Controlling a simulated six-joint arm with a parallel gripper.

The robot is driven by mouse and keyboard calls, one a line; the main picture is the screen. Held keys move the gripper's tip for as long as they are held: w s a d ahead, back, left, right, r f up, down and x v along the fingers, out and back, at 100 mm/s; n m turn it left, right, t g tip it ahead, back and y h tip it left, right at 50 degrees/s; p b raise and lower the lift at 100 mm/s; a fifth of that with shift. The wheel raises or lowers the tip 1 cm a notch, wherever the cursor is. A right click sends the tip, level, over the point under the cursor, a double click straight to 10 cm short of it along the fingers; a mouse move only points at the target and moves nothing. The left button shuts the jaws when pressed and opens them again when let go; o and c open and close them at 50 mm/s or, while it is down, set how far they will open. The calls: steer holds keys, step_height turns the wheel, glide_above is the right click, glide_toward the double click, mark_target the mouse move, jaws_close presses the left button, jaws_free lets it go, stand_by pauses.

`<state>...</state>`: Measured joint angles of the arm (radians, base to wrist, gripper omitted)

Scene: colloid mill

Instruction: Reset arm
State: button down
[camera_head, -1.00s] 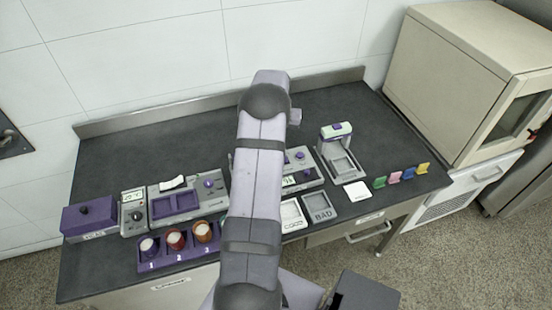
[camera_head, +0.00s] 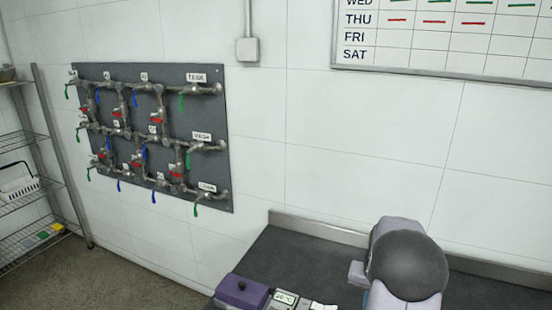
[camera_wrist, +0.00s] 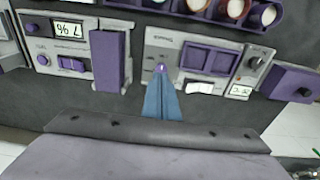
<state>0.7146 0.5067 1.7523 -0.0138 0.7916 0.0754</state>
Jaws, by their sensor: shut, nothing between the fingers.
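My gripper (camera_wrist: 162,82) shows in the wrist view as blue-grey fingers pressed together to a narrow tip, with nothing between them. The tip overlaps the near side of a grey device with two purple wells (camera_wrist: 209,60), close to its purple knob. I cannot tell the height of the tip above the bench or whether it touches. In the head view my arm rises at the lower right, and the gripper itself is out of that picture.
The dark bench (camera_head: 290,250) carries a purple box (camera_head: 242,290) and a small display unit (camera_head: 284,298). The wrist view shows a meter (camera_wrist: 68,30), a purple-faced block (camera_wrist: 108,60) and cups in a rack (camera_wrist: 218,12). A valve board (camera_head: 150,130) hangs on the wall; a wire rack (camera_head: 30,150) stands left.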

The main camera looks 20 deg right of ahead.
steer(key=a+r+n, duration=0.2)
steer(key=a+n, duration=0.1)
steer(key=a, duration=1)
steer(key=s+a+n, duration=0.6)
steer(key=s+a, duration=0.6)
steer(key=a, duration=0.5)
step_height(320, 180, down, 50)
steer(key=b, duration=4.9)
steer(key=shift+g+y, duration=0.3)
steer(key=shift+y, duration=0.1)
